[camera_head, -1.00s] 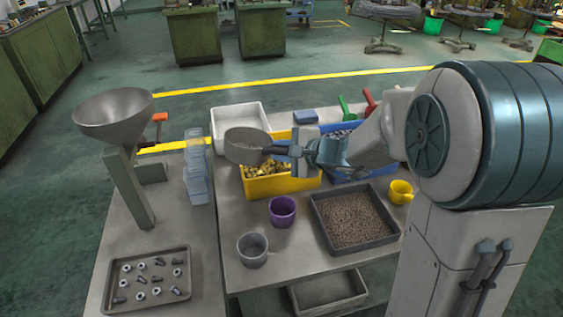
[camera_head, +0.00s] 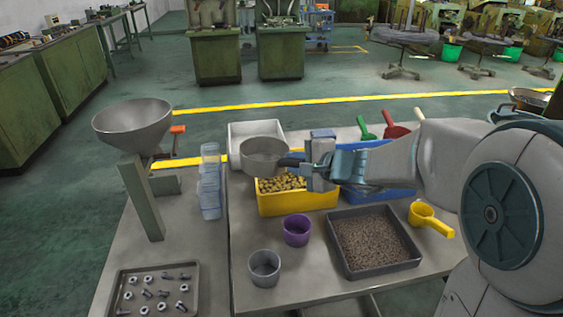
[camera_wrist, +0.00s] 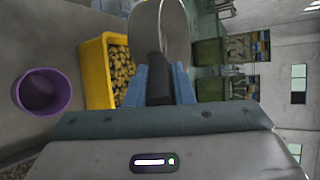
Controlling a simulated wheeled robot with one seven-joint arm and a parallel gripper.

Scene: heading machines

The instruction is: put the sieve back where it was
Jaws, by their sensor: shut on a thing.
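The sieve (camera_head: 263,157) is a round grey metal pan with a dark handle. My gripper (camera_head: 308,166) is shut on its handle and holds it in the air above the yellow bin (camera_head: 297,201) of brass-coloured parts. In the wrist view the sieve's dark handle (camera_wrist: 158,78) lies between the two blue fingers (camera_wrist: 159,86). The sieve's round pan (camera_wrist: 165,28) reaches past the top edge there. Its inside is not clearly visible.
A white bin (camera_head: 240,132) stands behind the sieve, and a blue bin (camera_head: 395,178) lies partly behind my arm. A dark tray of brown granules (camera_head: 375,240), a purple cup (camera_head: 297,230), a grey cup (camera_head: 264,268) and a yellow scoop (camera_head: 428,217) stand in front. A funnel (camera_head: 133,124) rises at left.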

